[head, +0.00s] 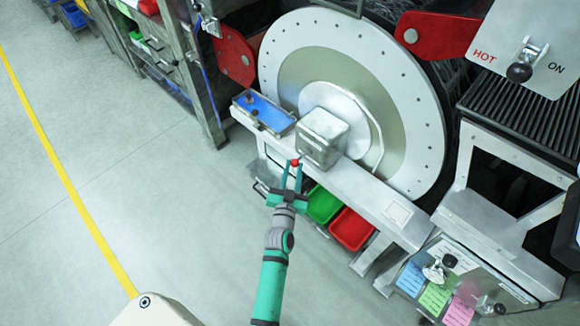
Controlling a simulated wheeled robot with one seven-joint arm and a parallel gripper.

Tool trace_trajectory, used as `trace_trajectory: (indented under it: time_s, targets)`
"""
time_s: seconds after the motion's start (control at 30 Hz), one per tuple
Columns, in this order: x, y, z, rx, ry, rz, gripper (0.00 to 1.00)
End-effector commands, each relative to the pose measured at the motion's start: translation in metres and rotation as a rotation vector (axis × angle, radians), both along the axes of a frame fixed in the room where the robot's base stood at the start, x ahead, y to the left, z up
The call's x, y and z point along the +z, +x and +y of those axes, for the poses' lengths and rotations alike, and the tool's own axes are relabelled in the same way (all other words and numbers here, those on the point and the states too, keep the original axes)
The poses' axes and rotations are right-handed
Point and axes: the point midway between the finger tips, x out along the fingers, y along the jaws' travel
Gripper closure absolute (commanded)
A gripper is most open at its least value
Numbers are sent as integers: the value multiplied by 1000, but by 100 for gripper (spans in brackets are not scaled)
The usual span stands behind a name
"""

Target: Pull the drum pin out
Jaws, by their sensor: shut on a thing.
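The drum (350,95) is a large round disc with small holes near its rim. A metal block (322,137) stands in front of its lower part. My gripper (294,166) is at the near face of this block, shut on a small red knob (295,162). The knob appears to be the head of the drum pin. The pin's shaft, if any, cannot be made out. My green arm reaches up from the bottom of the picture.
A blue tray (263,113) sits left of the block on the metal ledge (365,190). Green (322,204) and red (350,229) bins are below. A HOT/ON lever panel (530,45) is at the upper right. The floor at left is clear.

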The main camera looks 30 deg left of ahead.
Motion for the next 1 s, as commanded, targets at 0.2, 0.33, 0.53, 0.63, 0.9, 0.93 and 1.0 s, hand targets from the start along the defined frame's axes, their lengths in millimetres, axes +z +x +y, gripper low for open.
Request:
trace_trajectory:
  time_s: [0.2,0.33,0.53,0.63,0.9,0.93,1.0]
  targets:
    - [-1,-3,3,5,2,2,66]
    - [-1,-2,2,3,2,1,56]
    - [-1,-2,1,1,1,2,56]
    - [-1,-4,1,2,2,1,56]
    - [-1,-24,-7,5,2,3,56]
    - [-1,-27,-8,5,2,3,56]
    - [-2,-38,-13,5,1,4,56]
